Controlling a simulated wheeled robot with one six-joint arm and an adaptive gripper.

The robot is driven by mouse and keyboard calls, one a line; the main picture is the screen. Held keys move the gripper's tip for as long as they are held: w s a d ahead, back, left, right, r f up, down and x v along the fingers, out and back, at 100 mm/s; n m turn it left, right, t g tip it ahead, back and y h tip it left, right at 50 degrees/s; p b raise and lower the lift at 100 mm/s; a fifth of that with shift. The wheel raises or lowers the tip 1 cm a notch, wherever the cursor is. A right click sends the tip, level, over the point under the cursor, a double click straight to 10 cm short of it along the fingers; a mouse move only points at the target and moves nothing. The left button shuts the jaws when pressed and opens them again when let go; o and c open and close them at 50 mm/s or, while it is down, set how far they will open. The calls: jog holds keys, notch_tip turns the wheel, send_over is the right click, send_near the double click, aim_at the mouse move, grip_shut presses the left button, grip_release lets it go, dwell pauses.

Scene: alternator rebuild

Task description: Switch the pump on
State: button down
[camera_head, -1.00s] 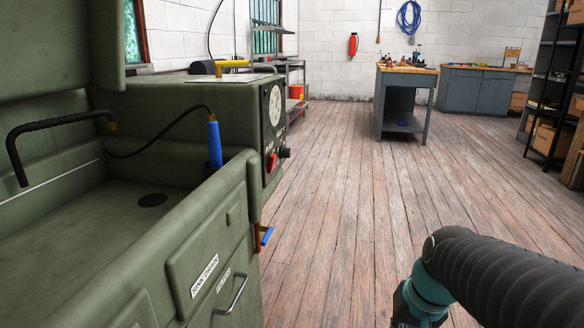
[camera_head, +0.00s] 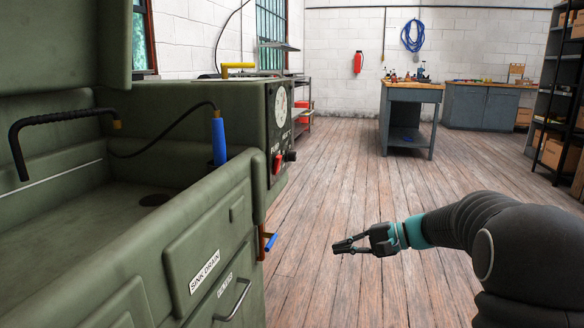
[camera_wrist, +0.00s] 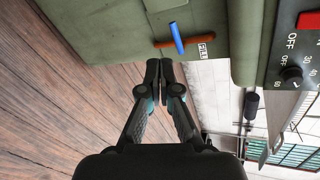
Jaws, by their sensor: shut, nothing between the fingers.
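The green parts washer has a control panel with a red switch (camera_head: 276,163) on its end face. The red switch also shows at the top right of the wrist view (camera_wrist: 308,20), beside an "OFF" mark; its position is hard to read. A black knob (camera_head: 290,156) sits next to it, and it also shows in the wrist view (camera_wrist: 291,74). A round dial (camera_head: 277,105) is above them. My gripper (camera_head: 343,246) is shut and empty, out over the floor to the right of the washer and apart from the panel. In the wrist view its fingertips (camera_wrist: 160,68) are together.
A blue-handled valve (camera_head: 270,242) sticks out of the washer's side, near my fingertips in the wrist view (camera_wrist: 177,38). A blue brush (camera_head: 218,140) stands at the sink rim. Wooden floor is clear up to the grey workbench (camera_head: 410,95).

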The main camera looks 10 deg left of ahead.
aim_at(281, 158)
jog(key=w+r+n+y, duration=0.2)
jog(key=r+y, duration=0.1)
jog(key=r, duration=0.5)
jog(key=w+r+n+y, duration=0.1)
jog(key=r+y, duration=0.3)
jog(key=r, duration=0.4)
jog(key=shift+w+n+t, duration=0.4)
jog(key=shift+w, duration=0.35)
jog(key=x, duration=1.3)
jog(key=shift+w+a+r, duration=0.1)
jog(key=shift+a+r, duration=0.05)
jog(key=shift+a, duration=0.2)
